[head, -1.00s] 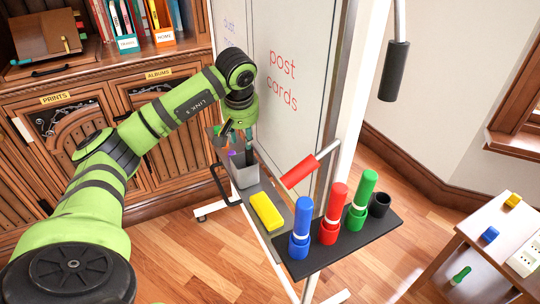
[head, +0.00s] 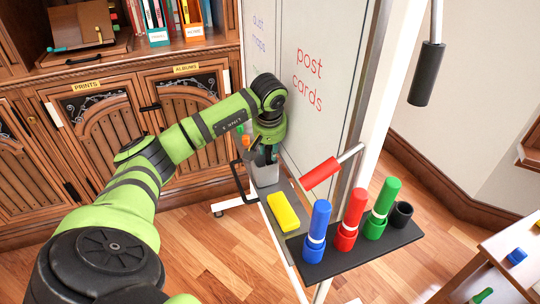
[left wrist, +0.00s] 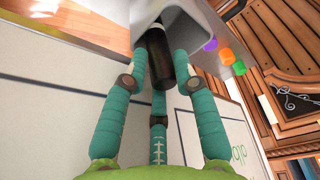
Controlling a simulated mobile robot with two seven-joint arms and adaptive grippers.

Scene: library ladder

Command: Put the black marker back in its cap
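The black marker (left wrist: 160,62) stands in the grey pen cup (head: 265,174), its end pointing towards my left wrist camera. My left gripper (head: 268,152) is over the cup; in the left wrist view its teal fingers (left wrist: 160,66) lie around the marker, tips at the cup mouth. Whether they press on it is unclear. The empty black cap (head: 401,213) stands at the right end of the black holder (head: 345,246). The blue (head: 317,230), red (head: 350,220) and green (head: 382,208) markers stand in the same holder. My right gripper is out of view.
A yellow eraser (head: 283,212) lies on the board's tray beside the cup. A red-gripped bar (head: 321,173) juts out above the holder. The whiteboard (head: 307,65) rises close behind my gripper. A small table (head: 508,258) is at the lower right.

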